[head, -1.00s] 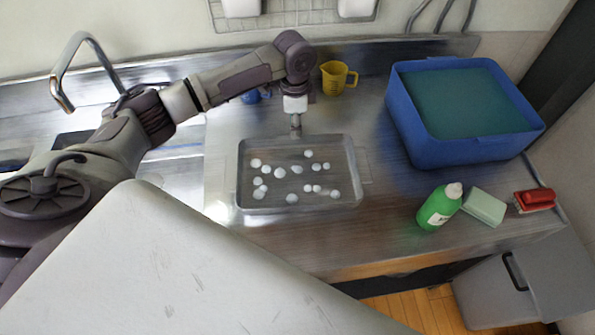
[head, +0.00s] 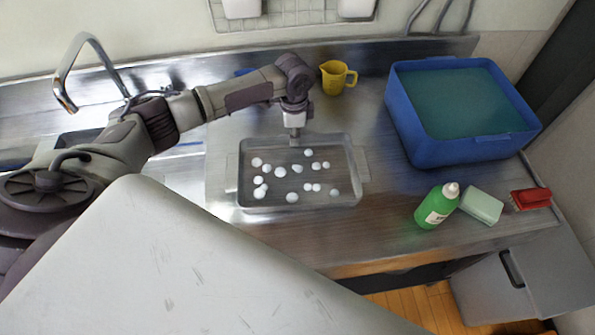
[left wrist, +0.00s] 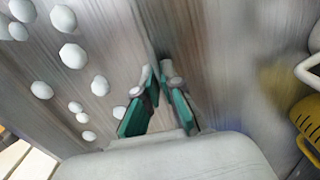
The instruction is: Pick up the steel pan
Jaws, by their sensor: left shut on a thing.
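The steel pan (head: 300,206) is a shallow rectangular tray with a small handle at each short side. It lies on the steel counter with several white lumps (head: 280,172) spread inside. My left gripper (head: 295,140) points down at the middle of the pan's far long edge and is shut on it. In the left wrist view, the green-padded fingers (left wrist: 157,73) straddle the pan's wall (left wrist: 146,32), with the lumps on the left side. The fingertips are hard to make out in the head view. My right gripper is not in view.
A yellow jug (head: 337,78) stands behind the pan, a blue tub (head: 455,153) to the right. A green bottle (head: 436,208), pale green sponge (head: 481,206) and red brush (head: 530,199) lie at the right front. A faucet (head: 92,68) is at the left. Counter around the pan is clear.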

